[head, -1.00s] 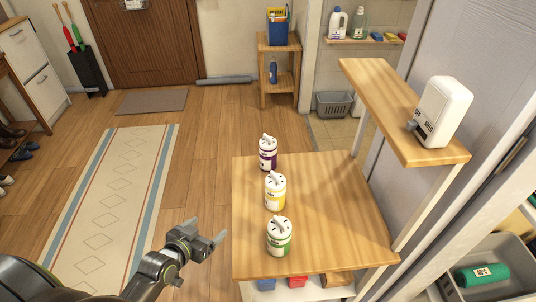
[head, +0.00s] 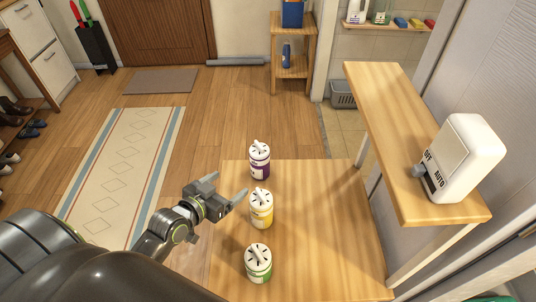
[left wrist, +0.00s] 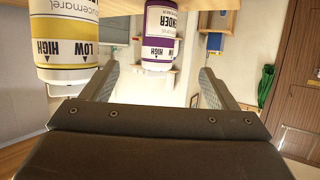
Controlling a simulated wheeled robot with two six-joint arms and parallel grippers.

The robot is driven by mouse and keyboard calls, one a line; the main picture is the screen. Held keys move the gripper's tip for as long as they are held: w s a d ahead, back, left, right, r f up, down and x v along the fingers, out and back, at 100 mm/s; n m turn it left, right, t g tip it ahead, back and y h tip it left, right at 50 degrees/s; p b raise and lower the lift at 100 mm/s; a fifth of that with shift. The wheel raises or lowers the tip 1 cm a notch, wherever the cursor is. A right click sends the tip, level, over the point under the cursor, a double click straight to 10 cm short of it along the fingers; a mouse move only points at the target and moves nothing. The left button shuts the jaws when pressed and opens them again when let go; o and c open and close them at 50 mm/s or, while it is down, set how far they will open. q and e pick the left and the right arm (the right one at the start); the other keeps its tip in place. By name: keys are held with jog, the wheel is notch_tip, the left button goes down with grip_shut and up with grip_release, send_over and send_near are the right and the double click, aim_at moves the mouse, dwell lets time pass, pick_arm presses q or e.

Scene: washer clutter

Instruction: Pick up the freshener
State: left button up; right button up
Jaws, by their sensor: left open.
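Three white-topped canisters stand upright in a row on the wooden table: purple (head: 260,160), yellow (head: 261,208) and green (head: 258,263). A white box-shaped device (head: 468,158) with an OFF/AUTO switch stands on the raised shelf at right. I cannot tell which of these the task calls the freshener. My left gripper (head: 230,187) is open and empty at the table's left edge, left of the purple and yellow canisters. In the left wrist view, which looks upside down, the purple canister (left wrist: 161,35) shows beyond the gap between the fingers, and the yellow one (left wrist: 66,45) beside the left finger.
The raised wooden shelf (head: 375,105) borders the table's right side. The table (head: 325,235) is clear right of the canisters. A small wooden stand (head: 293,68) with a blue bottle (head: 286,55) and a grey basket (head: 343,94) are farther back. A patterned runner (head: 120,175) lies at left.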

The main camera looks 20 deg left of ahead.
pick_arm(q)
send_near(254, 166)
jog(key=shift+p+x, duration=0.3)
jog(key=shift+x, duration=0.5)
jog(key=x, duration=0.5)
jog(key=shift+w+f, duration=0.2)
jog(key=shift+w, duration=0.05)
jog(key=shift+w+f, duration=0.1)
jog(key=shift+w, duration=0.2)
jog(key=shift+w+d+f+p, duration=0.1)
jog(key=shift+w+f+p, duration=0.15)
jog(key=shift+w, duration=0.4)
jog(key=shift+x, duration=2.15)
pick_arm(e)
jog(key=shift+s+r, duration=0.75)
jog(key=shift+r, duration=0.05)
pick_arm(q)
jog(key=shift+s, duration=0.1)
jog(key=c, duration=1.1)
